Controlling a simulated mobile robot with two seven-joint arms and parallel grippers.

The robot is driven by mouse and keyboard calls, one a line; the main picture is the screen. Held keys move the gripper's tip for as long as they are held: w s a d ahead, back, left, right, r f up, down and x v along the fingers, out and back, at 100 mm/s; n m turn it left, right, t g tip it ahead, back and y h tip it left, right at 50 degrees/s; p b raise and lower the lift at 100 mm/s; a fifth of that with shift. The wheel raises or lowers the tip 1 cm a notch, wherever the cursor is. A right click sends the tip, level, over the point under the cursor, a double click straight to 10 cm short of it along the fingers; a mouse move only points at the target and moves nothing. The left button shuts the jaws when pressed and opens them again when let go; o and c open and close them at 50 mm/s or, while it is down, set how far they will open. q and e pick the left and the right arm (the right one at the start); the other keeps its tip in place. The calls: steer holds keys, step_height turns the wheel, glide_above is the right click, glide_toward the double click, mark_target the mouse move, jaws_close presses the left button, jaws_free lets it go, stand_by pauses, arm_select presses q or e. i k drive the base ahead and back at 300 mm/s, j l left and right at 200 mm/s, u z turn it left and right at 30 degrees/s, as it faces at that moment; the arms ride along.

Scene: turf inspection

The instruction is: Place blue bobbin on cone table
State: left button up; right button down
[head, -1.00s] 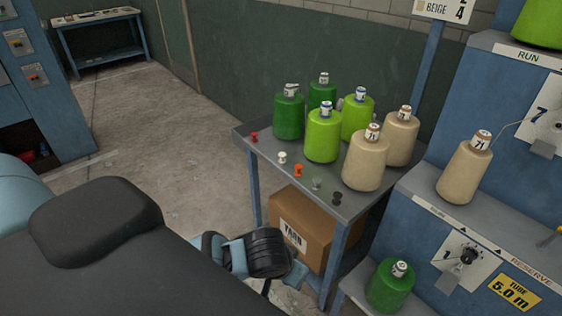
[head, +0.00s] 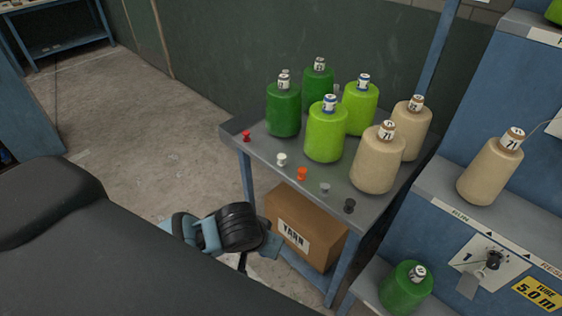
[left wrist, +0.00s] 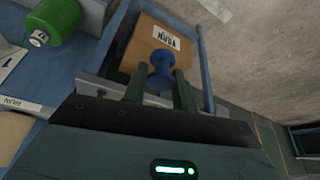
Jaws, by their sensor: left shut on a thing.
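A small blue bobbin (left wrist: 162,66) shows in the left wrist view, held between the two fingers of my left gripper (left wrist: 160,84). In the head view the same arm's dark wrist (head: 238,228) is in front of the cone table, lower than its top; the fingertips and bobbin are hidden there. The cone table (head: 263,149) has a grey top and blue legs. Along its near edge stand small bobbins: red (head: 246,135), white (head: 281,159), orange (head: 301,174), grey (head: 325,188) and black (head: 349,205). My right gripper is not in view.
Dark green (head: 283,110), lime (head: 325,135) and beige cones (head: 378,163) fill the table behind the bobbins. A cardboard YARN box (head: 305,228) sits under it. A blue machine with cones (head: 490,170) stands close on the right. Floor at left is clear.

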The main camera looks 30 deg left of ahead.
mark_target(263, 152)
steer(key=i+j, duration=0.3)
steer(key=j, duration=0.15)
steer(key=i+j, duration=0.25)
steer(key=j, duration=0.2)
steer(key=i+j+u, duration=0.1)
steer(key=i+j, duration=0.2)
steer(key=j, duration=0.15)
